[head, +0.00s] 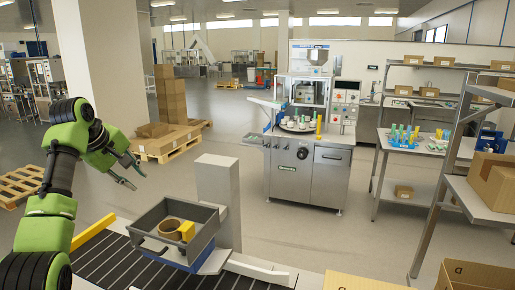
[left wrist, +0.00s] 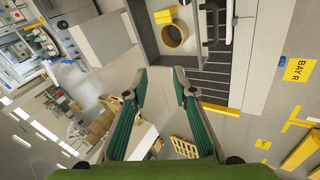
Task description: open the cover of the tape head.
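A grey open-topped box (head: 209,232) with a bar handle on its front stands on the conveyor, beside a pale grey post (head: 218,190). It appears to be the tape head. A brown tape roll (head: 165,229) and a yellow block (head: 187,231) lie inside. In the left wrist view the tape roll (left wrist: 174,45) and the yellow block (left wrist: 165,15) show at the top. I cannot make out a separate cover. My left gripper (head: 138,180) is open and empty, in the air left of and above the box, apart from it. My right gripper is out of view.
The black-slatted conveyor (head: 125,262) runs under the box, with a yellow rail (head: 92,232) at its left. Cartons (head: 365,284) stand at the front right. A filling machine (head: 308,150) and a steel rack (head: 455,150) stand farther back. The air between gripper and box looks clear.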

